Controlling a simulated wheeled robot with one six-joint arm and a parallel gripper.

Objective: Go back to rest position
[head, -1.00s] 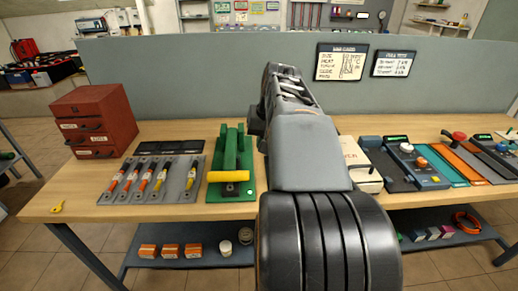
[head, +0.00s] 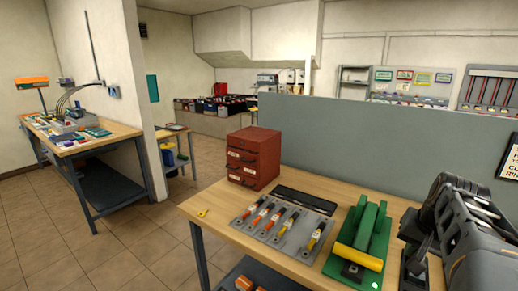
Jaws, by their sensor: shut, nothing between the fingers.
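My gripper (head: 414,262) is at the lower right in the head view, at the end of my arm, which the right edge cuts off. Its dark fingers are shut and empty. They appear just right of the green fixture with a yellow bar (head: 361,248), in front of the workbench (head: 222,211). I cannot tell how high above the bench top they are. My arm hides the right part of the bench.
A red drawer cabinet (head: 253,158) stands at the bench's back left. A grey plate with several coloured-handled tools (head: 283,226) lies before it. A grey partition (head: 385,145) rises behind. Another bench (head: 85,146) stands far left. Open floor (head: 115,245) lies between.

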